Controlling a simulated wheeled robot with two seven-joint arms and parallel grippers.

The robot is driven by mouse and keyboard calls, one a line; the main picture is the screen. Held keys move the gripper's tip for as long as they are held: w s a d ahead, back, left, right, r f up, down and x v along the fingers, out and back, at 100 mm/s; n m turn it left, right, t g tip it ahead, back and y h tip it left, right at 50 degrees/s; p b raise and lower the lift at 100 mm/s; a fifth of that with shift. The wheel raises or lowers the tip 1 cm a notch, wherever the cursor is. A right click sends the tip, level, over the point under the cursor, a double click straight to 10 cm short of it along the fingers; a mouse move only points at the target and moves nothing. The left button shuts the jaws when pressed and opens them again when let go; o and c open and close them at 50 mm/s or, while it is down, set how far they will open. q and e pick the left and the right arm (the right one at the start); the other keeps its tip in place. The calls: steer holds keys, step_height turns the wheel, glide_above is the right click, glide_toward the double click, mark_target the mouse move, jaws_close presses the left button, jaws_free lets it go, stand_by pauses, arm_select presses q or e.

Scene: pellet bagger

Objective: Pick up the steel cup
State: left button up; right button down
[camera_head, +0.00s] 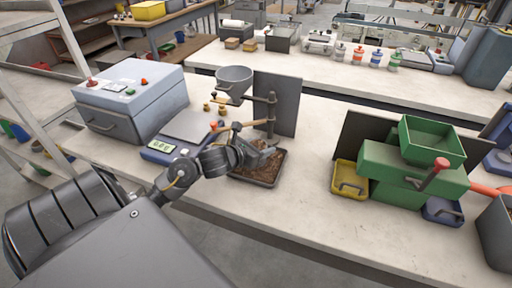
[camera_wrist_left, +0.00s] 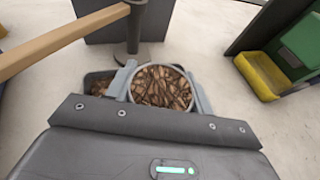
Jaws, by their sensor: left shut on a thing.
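The steel cup (camera_wrist_left: 160,66) is round and filled with brown pellets, seen from above in the left wrist view. My left gripper (camera_wrist_left: 161,92) is shut on it, with one light grey finger on each side of the cup. In the head view my left gripper (camera_head: 262,155) is over a dark tray (camera_head: 270,183) of brown pellets on the bench. The cup is mostly hidden there by the gripper, and I cannot tell whether it touches the tray. My right gripper is not in view.
A grey hopper (camera_head: 235,76) on a stand with a wooden lever (camera_head: 228,127) is close behind the gripper. A blue-grey sealer box (camera_head: 135,98) is left. A green machine (camera_head: 405,165) with a yellow bin (camera_head: 346,187) is right. Bench between tray and yellow bin is clear.

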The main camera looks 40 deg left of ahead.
arm_select(q)
steer(key=shift+r, duration=0.1)
steer(key=shift+r, duration=0.6)
steer(key=s+r+p, duration=0.1)
steer(key=s+r, duration=0.4)
steer(key=r, duration=0.3)
steer(key=shift+s+d, duration=0.15)
steer(key=shift+d, duration=0.05)
steer(key=s+p, duration=0.3)
steer(key=shift+d+r+m, duration=0.2)
steer(key=shift+d+m, duration=0.1)
steer(key=shift+d, duration=0.1)
steer(key=shift+c, duration=0.6)
steer(key=s+r+p, duration=0.1)
steer(key=s+p, duration=0.1)
steer(key=p, duration=0.1)
steer(key=s+r+p, duration=0.2)
steer(key=p, duration=0.1)
steer(key=shift+a+p, duration=0.2)
steer(key=shift+p, duration=0.15)
steer(key=shift+s+d+r+p, duration=0.1)
steer(key=shift+s+p, duration=0.65)
steer(key=shift+s, duration=0.05)
